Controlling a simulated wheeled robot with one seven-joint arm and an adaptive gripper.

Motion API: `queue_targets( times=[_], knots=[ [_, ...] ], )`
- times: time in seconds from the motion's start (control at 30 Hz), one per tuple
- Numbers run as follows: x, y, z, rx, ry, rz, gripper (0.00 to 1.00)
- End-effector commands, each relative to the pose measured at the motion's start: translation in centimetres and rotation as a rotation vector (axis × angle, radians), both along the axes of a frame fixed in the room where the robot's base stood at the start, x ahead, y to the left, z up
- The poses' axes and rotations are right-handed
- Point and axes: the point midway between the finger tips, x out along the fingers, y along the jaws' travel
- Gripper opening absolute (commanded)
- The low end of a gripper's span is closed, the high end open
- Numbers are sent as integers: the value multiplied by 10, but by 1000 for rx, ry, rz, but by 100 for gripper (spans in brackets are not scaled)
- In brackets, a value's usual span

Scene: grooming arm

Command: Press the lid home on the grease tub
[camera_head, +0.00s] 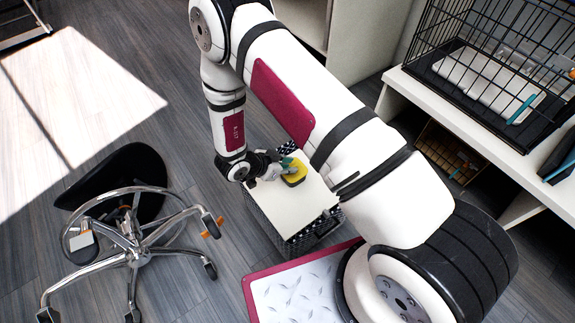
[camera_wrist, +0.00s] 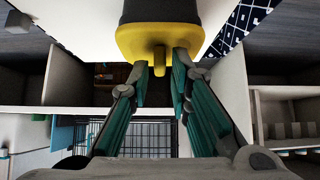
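A yellow piece with a tab, which looks like the tub's lid (camera_wrist: 135,42), is at the top of the wrist view. A dark grey part (camera_wrist: 160,10) adjoins it. In the head view the yellow piece (camera_head: 297,180) rests on a white board (camera_head: 300,207), partly hidden by my gripper. My gripper (camera_head: 280,172) is beside it, low over the board. In the wrist view my teal-padded fingers (camera_wrist: 160,68) are apart, one on either side of the tab, with a visible gap between them. I cannot tell whether they touch it, or whether the lid is seated.
The board lies on a dark woven basket (camera_head: 268,222). A swivel chair (camera_head: 135,250) lies tipped at the left. A white shelf (camera_head: 470,130) with a black wire cage (camera_head: 490,55) stands at the right. The floor between chair and basket is mostly clear.

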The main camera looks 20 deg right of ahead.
Motion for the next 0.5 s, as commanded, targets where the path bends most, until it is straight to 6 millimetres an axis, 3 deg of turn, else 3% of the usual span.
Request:
queue_targets(
  times=[0.33, 0.5],
  knots=[
    [0, 1, 1, 0, 0, 0, 33],
    [-2, 11, 12, 2, -2, 0, 33]
  ],
)
